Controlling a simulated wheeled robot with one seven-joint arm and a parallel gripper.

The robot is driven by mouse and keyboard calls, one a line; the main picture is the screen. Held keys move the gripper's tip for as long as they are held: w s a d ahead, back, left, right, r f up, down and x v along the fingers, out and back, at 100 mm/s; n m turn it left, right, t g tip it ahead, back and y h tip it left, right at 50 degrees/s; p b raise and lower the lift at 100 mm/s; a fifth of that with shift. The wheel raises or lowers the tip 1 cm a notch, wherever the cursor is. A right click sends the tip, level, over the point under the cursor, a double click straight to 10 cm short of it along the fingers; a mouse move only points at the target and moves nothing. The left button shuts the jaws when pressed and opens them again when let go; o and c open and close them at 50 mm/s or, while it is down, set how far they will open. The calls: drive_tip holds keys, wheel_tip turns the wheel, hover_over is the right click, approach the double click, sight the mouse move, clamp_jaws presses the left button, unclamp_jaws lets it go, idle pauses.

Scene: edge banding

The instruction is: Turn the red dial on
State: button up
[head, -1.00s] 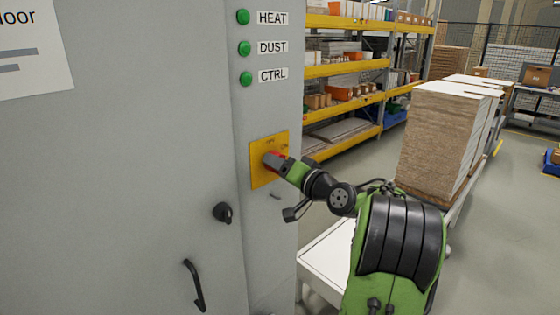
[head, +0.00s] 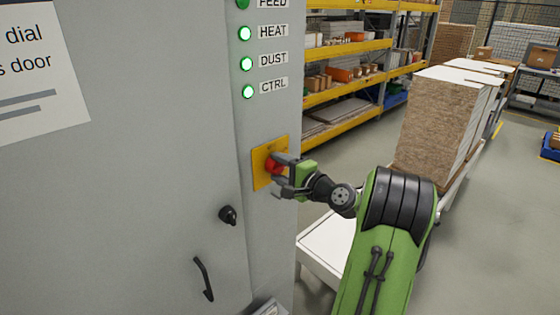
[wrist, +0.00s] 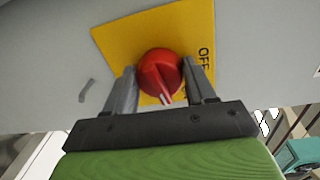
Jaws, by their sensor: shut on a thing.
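The red dial (head: 275,168) sits on a yellow plate (head: 262,179) on the grey cabinet's side panel. In the wrist view the dial (wrist: 160,75) lies between the two grey fingers of my gripper (wrist: 162,88), which is shut on it. The dial's pale pointer mark faces toward the gripper's palm. The word OFF shows on the plate, right of the dial. Other lettering on the plate is partly hidden by the dial and a finger. Green lamps beside HEAT (head: 245,33), DUST (head: 246,63) and CTRL (head: 248,92) look brightly lit.
A black knob (head: 229,215) and a black handle (head: 204,278) stick out from the cabinet door below left. A white surface (head: 328,250) lies beneath my arm. Stacked boards (head: 440,125) stand to the right, and yellow shelving (head: 345,90) stands behind.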

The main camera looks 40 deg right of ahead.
drive_tip(key=shift+m+p, duration=0.55)
drive_tip(key=shift+m, duration=0.05)
drive_tip(key=o, duration=1)
drive_tip(key=shift+s, duration=0.1)
drive_tip(key=s+b, duration=0.1)
drive_tip(key=s, duration=0.4)
drive_tip(key=s+b, duration=0.1)
drive_tip(key=s, duration=0.4)
drive_tip(key=s+r, duration=0.1)
drive_tip(key=s, duration=0.4)
drive_tip(key=shift+s+d+r+b, duration=0.1)
drive_tip(key=shift+s+d+b, duration=0.2)
drive_tip(key=shift+b, duration=0.1)
